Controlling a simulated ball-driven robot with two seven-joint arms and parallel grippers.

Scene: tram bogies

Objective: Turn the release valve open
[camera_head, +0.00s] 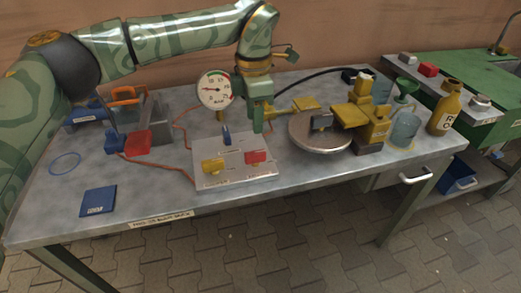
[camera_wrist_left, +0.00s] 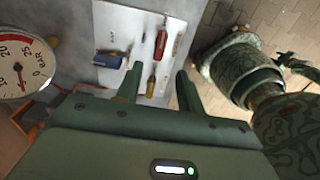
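A pale valve panel (camera_head: 235,178) lies on the bench with three handles: blue (camera_head: 227,135) at the back, yellow (camera_head: 213,166) at front left and red (camera_head: 257,157) at front right. Their labels are too small to read, so I cannot tell which is the release valve. My left gripper (camera_head: 263,118) points down above the panel's back right edge. In the left wrist view its fingers (camera_wrist_left: 158,88) are apart with nothing between them; the yellow handle (camera_wrist_left: 151,84) shows in line with the gap, farther off. The red (camera_wrist_left: 161,42) and blue (camera_wrist_left: 107,61) handles lie beyond. My right gripper is out of view.
A round gauge (camera_head: 215,90) stands behind the panel, left of my gripper. A round metal plate (camera_head: 318,135) and yellow fixture (camera_head: 372,125) stand right. A red block (camera_head: 137,144) and blue booklet (camera_head: 98,200) lie left. The bench is clear in front of the round plate.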

